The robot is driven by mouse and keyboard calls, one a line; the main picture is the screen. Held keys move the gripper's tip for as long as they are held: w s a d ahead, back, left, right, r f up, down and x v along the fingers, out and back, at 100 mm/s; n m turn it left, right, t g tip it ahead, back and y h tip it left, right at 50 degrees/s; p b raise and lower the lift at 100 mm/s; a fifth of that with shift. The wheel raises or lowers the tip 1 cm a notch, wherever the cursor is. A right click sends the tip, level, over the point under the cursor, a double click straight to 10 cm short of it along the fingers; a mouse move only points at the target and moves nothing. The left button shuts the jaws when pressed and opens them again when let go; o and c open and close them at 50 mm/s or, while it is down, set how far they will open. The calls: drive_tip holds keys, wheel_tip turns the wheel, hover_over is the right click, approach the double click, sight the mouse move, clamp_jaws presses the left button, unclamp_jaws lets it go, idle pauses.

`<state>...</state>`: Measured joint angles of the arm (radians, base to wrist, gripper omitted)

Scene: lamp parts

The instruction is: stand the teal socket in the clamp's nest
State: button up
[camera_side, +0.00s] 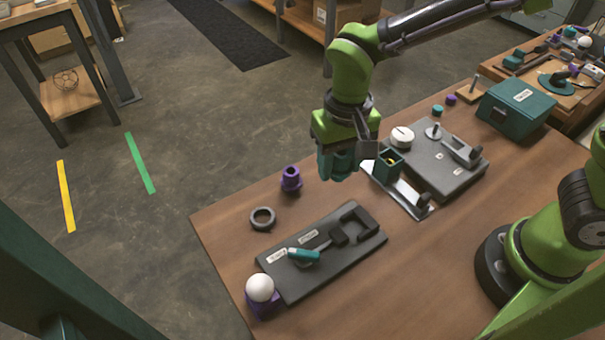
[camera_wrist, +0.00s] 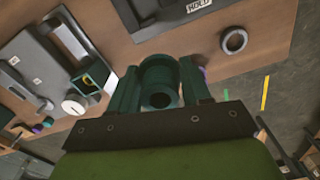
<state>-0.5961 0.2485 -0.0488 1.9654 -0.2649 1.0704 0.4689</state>
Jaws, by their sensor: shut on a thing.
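My gripper (camera_side: 338,168) is shut on the teal socket and holds it above the table's far edge. In the wrist view the socket (camera_wrist: 160,76) shows as a hollow round piece between the two dark teal fingers, its open end facing the camera. In the side view socket and fingers blend together. The clamp (camera_side: 318,254) is a dark grey board with a teal-handled lever and labels. A dark block with a U-shaped opening, which looks like the nest (camera_side: 352,226), stands at its right end. The opening looks empty. The gripper is beyond and above the clamp.
A purple socket (camera_side: 291,179) and a grey ring (camera_side: 262,218) stand left of the gripper. A white bulb (camera_side: 260,287) sits on a purple holder. A square teal holder (camera_side: 388,166) and a grey fixture board (camera_side: 445,165) are close on the right. A teal box (camera_side: 516,108) stands farther right.

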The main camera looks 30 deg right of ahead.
drive_tip(key=shift+m, duration=0.6)
drive_tip(key=shift+s+d+f, duration=0.1)
drive_tip(key=shift+s+f, duration=1.4)
drive_tip(key=shift+f, duration=0.25)
drive_tip(key=shift+s+d+f, duration=0.1)
drive_tip(key=shift+s+f, duration=1.35)
drive_tip(key=shift+f, duration=0.25)
drive_tip(key=shift+f, duration=0.95)
